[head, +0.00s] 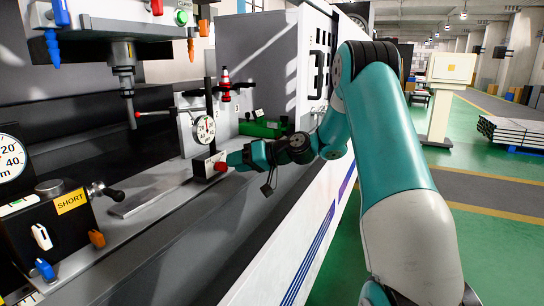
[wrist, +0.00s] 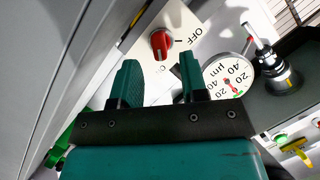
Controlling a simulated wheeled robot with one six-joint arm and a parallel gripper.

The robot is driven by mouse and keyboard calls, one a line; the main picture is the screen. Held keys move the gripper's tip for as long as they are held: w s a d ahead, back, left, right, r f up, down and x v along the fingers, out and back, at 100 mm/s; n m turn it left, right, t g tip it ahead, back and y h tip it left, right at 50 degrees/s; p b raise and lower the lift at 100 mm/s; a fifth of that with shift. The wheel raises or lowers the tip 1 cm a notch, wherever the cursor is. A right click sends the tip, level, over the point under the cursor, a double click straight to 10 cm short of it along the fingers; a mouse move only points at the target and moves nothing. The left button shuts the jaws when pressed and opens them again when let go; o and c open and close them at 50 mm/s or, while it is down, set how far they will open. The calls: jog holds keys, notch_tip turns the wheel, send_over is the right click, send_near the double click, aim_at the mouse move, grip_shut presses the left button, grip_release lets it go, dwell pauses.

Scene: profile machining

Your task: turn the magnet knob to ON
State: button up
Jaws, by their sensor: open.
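The red magnet knob (wrist: 161,43) sits on a white plate (wrist: 181,20) in the wrist view. The OFF label is to the right of the knob beside a short tick. Part of another label below the knob is hidden by my gripper. I cannot tell for sure which mark the knob points to. My gripper (wrist: 159,68) is open, its two teal fingers apart just below the knob, with nothing between them. In the head view the red knob (head: 221,166) is on the front of a small block, and my gripper (head: 236,160) is close in front of it.
A dial gauge (wrist: 228,77) is right of the fingers; the same gauge (head: 204,129) stands above the knob in the head view. A green box (head: 263,128) lies behind my wrist. A black block with a SHORT label (head: 72,202) is at the front left.

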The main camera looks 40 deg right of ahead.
jog(key=b+v, duration=0.1)
jog(key=v, duration=1.2)
jog(key=shift+s+d+r, duration=0.2)
jog(key=shift+s+r, duration=0.05)
